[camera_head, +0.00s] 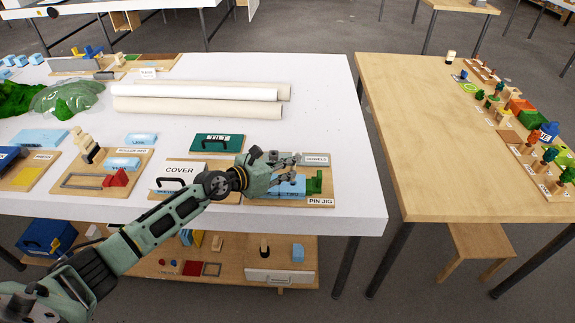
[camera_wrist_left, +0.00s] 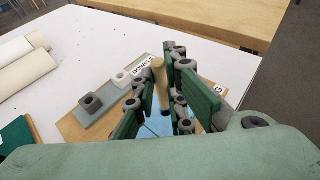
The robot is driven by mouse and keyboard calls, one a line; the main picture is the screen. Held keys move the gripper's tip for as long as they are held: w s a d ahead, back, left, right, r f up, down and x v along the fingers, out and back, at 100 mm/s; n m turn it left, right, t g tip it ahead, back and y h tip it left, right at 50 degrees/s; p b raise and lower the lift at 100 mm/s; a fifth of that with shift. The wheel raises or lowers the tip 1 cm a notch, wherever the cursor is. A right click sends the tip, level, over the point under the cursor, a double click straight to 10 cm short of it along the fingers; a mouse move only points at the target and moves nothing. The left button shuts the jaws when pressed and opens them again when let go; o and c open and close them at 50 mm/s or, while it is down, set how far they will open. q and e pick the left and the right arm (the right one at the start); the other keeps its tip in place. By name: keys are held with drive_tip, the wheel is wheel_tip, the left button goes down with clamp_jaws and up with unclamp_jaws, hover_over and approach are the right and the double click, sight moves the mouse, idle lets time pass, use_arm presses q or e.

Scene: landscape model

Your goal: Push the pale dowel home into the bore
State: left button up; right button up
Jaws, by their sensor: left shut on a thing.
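My left gripper (camera_head: 291,172) is over the pin jig board (camera_head: 255,200) at the front edge of the white table. In the left wrist view the gripper (camera_wrist_left: 166,98) is shut on a pale tan dowel (camera_wrist_left: 160,76), which stands roughly upright between its green-padded fingers. A light blue block (camera_head: 292,187) lies under the fingers; a part of it (camera_wrist_left: 157,124) shows between them in the wrist view. The bore is hidden by the fingers, and I cannot tell whether the dowel's lower end is in it. My right gripper is not in view.
A grey holder (camera_wrist_left: 95,118) with two raised square pieces lies by the DOWELS label. A green block (camera_head: 314,183) stands right of the gripper. The COVER board (camera_head: 181,170) is on the left. Pale rolls (camera_head: 195,94) lie behind. The table's right part is clear.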

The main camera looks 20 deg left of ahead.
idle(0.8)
use_arm(q)
drive_tip(key=shift+f+b, duration=1.55)
drive_tip(key=shift+f, duration=0.5)
drive_tip(key=o, duration=0.8)
drive_tip(key=shift+s+a, duration=0.1)
drive_tip(key=v, duration=1.1)
drive_tip(key=shift+s+r, duration=0.15)
drive_tip(key=shift+s, duration=0.2)
